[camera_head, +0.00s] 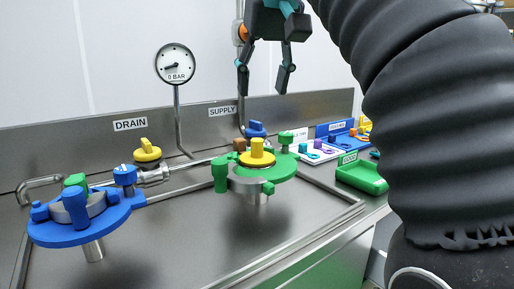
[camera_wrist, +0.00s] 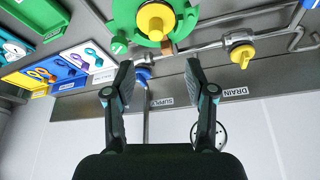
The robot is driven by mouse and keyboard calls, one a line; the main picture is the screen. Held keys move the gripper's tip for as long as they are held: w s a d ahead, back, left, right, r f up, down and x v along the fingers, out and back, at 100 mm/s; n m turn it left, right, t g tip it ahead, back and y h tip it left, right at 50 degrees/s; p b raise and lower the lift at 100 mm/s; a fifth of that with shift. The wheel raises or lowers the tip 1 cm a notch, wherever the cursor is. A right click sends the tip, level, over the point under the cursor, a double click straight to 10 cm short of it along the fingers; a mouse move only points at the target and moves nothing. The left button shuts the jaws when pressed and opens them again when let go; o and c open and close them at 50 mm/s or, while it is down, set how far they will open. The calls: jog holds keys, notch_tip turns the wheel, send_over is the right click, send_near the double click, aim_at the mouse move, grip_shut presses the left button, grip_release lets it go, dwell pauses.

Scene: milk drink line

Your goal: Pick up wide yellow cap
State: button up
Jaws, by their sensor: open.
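The wide yellow cap (camera_head: 257,155) sits upright on a round metal part in the middle of the green fixture (camera_head: 285,172). In the wrist view the yellow cap (camera_wrist: 156,20) shows at the top middle, partly cut by the frame edge, on the green fixture (camera_wrist: 122,14). My gripper (camera_head: 264,82) hangs above the fixture in the head view, fingers pointing down.
A blue fixture (camera_head: 118,212) with a green knob stands at the left. A yellow valve handle (camera_head: 147,150) is under the DRAIN label, a gauge (camera_head: 175,64) behind. A blue valve (camera_head: 255,129) is near SUPPLY. A green tray (camera_head: 362,178) and blue tray (camera_head: 338,127) lie right.

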send_over(258, 139)
jog(key=s, duration=0.3)
notch_tip(258, 139, down, 7)
jog(key=shift+w+d+r+b, duration=0.1)
jog(key=shift+b, duration=0.2)
jog(key=shift+w+b+x, duration=0.1)
jog(key=shift+b+x, duration=0.25)
jog(key=shift+x, duration=1.2)
jog(key=shift+w+b+x, duration=0.15)
jog(key=shift+b+x, duration=0.2)
jog(key=shift+x, duration=1.2)
jog(key=shift+d+r, duration=0.1)
jog(key=shift+c, duration=0.2)
grip_shut()
